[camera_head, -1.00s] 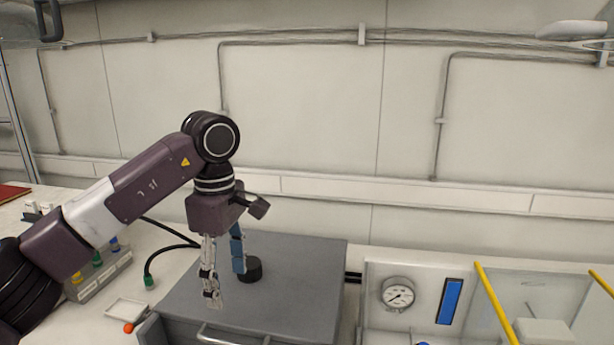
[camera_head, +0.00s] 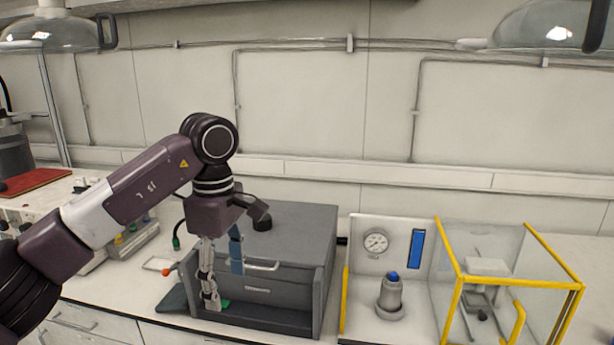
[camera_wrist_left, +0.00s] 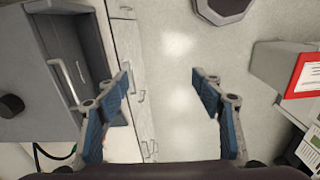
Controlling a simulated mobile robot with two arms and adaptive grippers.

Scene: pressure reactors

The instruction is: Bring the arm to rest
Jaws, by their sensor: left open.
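My left arm comes in from the left in the head view, with its elbow up and its gripper (camera_head: 222,272) pointing down. The gripper hangs in front of the grey drawer cabinet (camera_head: 325,262) on the bench. In the left wrist view the two blue-padded fingers (camera_wrist_left: 160,115) are wide apart with nothing between them. Below them is the pale floor, with the drawer cabinet (camera_wrist_left: 35,110) at the left. The right gripper is not in view.
A black knob (camera_head: 262,223) sits on the cabinet top. To the right stand a pressure gauge (camera_head: 376,243), a small reactor vessel (camera_head: 390,295) and a yellow-framed clear enclosure (camera_head: 510,270). A red-topped item (camera_head: 35,181) lies at the far left. The wall behind is bare except for pipes.

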